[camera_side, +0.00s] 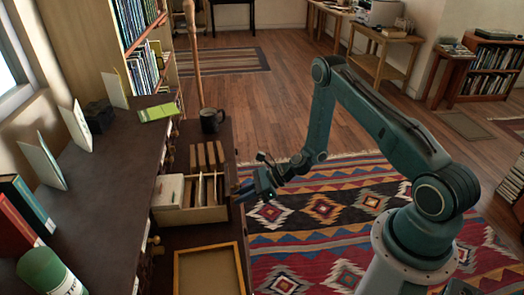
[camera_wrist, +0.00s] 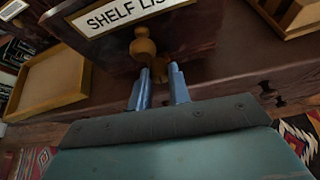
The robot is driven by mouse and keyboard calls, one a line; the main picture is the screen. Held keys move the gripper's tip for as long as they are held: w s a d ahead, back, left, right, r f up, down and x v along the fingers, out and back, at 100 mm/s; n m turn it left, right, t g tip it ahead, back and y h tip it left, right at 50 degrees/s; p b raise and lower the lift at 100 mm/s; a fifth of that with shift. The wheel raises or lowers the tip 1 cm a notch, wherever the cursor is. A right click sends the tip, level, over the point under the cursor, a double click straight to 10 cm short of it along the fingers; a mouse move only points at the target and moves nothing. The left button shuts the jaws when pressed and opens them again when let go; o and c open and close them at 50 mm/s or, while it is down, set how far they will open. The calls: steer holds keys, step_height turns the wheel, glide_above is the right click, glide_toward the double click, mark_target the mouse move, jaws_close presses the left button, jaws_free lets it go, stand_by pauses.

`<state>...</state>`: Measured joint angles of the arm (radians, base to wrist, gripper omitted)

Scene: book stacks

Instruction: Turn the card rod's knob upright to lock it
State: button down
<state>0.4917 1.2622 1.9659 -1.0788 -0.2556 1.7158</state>
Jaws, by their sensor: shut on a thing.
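In the wrist view, a drawer front (camera_wrist: 205,45) carries a framed label (camera_wrist: 125,14) with the letters "SHELF LIS" showing. A brass-coloured knob (camera_wrist: 143,45) stands out below the label. My gripper (camera_wrist: 160,71) has its two blue fingers at the lower end of this knob, shut on the small part between them. The fingers largely hide that part, so I cannot tell how it is turned. In the side view, my gripper (camera_side: 240,191) is at the right end of a pale card drawer (camera_side: 190,214). The knob is too small to make out there.
A shallow wooden tray (camera_side: 210,272) lies in front of the card drawer; it also shows at left in the wrist view (camera_wrist: 50,85). A dark mug (camera_side: 211,120) and a wooden pole (camera_side: 193,55) stand behind. Room over the rug (camera_side: 320,225) is free.

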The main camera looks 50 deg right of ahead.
steer(key=shift+a+n+t+h, duration=0.1)
steer(key=shift+n+t+h, duration=0.4)
steer(key=shift+n+t, duration=0.15)
steer(key=c, duration=1.2)
jaws_free()
steer(key=shift+c, duration=0.2)
steer(key=shift+s, duration=0.15)
steer(key=v, duration=1.3)
steer(key=shift+d+r, duration=0.25)
steer(key=shift+r, duration=0.05)
steer(key=shift+s+r+g, duration=0.1)
steer(key=shift+g, duration=0.15)
